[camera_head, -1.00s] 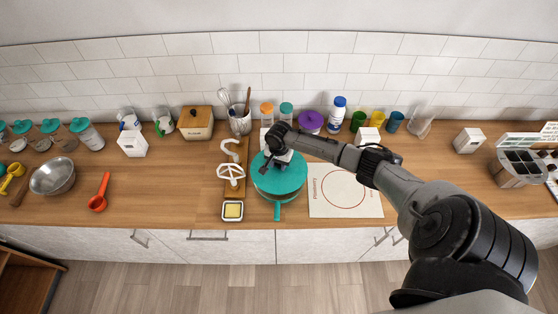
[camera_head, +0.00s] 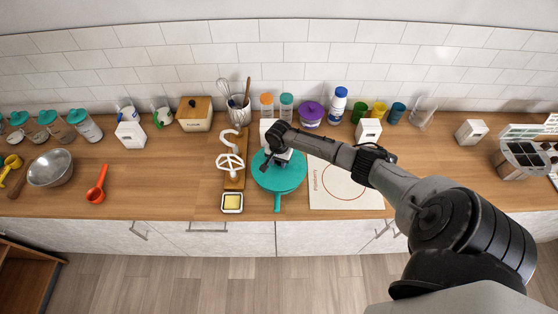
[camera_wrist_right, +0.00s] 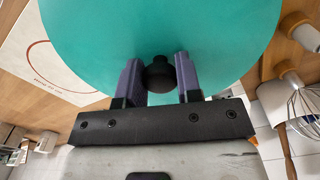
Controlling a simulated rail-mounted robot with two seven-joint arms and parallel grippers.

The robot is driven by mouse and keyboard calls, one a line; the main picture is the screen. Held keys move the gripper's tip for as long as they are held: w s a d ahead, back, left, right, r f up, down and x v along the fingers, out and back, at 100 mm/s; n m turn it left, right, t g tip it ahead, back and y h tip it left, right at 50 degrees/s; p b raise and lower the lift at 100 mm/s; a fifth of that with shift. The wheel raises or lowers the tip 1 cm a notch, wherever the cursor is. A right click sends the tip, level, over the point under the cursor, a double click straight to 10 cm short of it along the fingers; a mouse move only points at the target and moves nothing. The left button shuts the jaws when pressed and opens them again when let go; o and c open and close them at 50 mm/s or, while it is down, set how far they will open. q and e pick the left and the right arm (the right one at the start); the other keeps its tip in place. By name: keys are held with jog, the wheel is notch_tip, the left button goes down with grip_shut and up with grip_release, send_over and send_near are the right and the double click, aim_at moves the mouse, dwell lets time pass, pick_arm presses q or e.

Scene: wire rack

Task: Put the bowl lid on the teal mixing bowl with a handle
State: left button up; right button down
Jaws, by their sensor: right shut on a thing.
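The teal bowl lid (camera_head: 283,179) shows as a flat round disc on the counter's front half. Its dark knob (camera_wrist_right: 159,75) sits between the two fingers of my right gripper (camera_wrist_right: 160,78) in the right wrist view. My right gripper (camera_head: 277,158) is shut on that knob from above. The teal mixing bowl is mostly hidden beneath the lid; its handle (camera_head: 277,202) sticks out toward the counter's front edge. The lid lies over the bowl, but I cannot tell whether it touches the rim all round. My left gripper is not in view.
A board with white mixer attachments (camera_head: 231,166) and a butter dish (camera_head: 232,203) stand close left. A pastry mat (camera_head: 340,187) lies right. Jars, including a purple-lidded one (camera_head: 312,113), and a utensil crock (camera_head: 239,114) line the back.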

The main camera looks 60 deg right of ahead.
dwell(0.3)
jog(key=shift+p, duration=0.45)
dwell(0.3)
dwell(0.6)
jog(key=shift+f, duration=0.3)
dwell(0.6)
jog(key=shift+f, duration=0.2)
dwell(0.4)
jog(key=shift+f+p, duration=0.25)
jog(key=shift+p, duration=0.15)
